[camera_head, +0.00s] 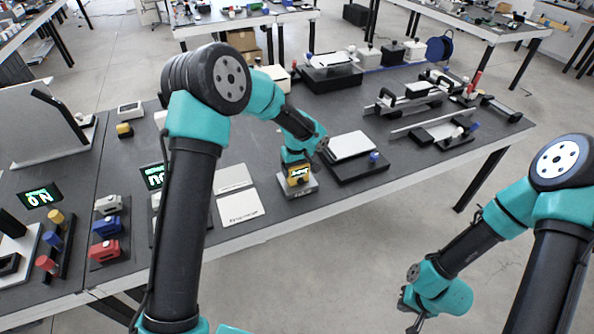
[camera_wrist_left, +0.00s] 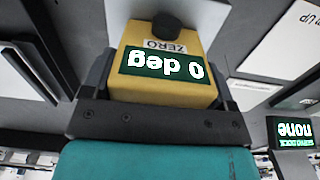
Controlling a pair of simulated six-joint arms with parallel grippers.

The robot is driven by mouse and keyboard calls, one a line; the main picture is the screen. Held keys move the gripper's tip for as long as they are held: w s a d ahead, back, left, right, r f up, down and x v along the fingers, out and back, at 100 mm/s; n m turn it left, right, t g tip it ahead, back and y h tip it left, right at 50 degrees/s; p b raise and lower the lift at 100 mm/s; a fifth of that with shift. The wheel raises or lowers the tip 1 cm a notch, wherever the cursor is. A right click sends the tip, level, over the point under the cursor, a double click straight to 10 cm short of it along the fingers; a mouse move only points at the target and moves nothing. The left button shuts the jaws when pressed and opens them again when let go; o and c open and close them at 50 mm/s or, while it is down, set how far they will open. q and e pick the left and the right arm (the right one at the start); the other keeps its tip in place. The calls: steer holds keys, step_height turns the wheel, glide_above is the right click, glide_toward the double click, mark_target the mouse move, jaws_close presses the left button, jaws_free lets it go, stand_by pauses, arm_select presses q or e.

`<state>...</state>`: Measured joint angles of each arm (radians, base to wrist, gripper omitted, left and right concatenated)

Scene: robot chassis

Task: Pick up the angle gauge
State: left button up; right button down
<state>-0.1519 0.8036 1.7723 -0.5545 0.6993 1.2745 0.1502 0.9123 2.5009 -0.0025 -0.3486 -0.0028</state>
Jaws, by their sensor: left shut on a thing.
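The angle gauge (camera_head: 299,174) is a small yellow box with a dark green display. It is at or just above a grey block-like base near the front edge of the table; I cannot tell whether they touch. In the left wrist view the angle gauge (camera_wrist_left: 165,88) fills the middle, its display reading "0 deg" upside down, with a "ZERO" label and a dark round knob. My left gripper (camera_head: 297,160) comes down from above and is shut on the gauge. My right gripper (camera_head: 412,312) hangs over the floor, away from the table; its finger opening is unclear.
A white-topped black stand (camera_head: 349,146) with a blue knob is right of the gauge. Light plates (camera_head: 239,206) lie to its left. A display box (camera_head: 153,176) stands further left; it reads "none" in the left wrist view (camera_wrist_left: 294,131). Coloured blocks (camera_head: 106,226) sit at the left.

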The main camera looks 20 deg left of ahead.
arm_select(q)
steer(key=shift+r, duration=0.1)
steer(key=shift+r, duration=1.5)
steer(key=shift+s+r, duration=0.2)
steer(key=s+d+r, duration=0.1)
steer(key=s+d, duration=0.3)
steer(key=s, duration=1.1)
steer(key=shift+d+r, duration=0.15)
steer(key=shift+r, duration=0.05)
steer(key=shift+w, duration=0.1)
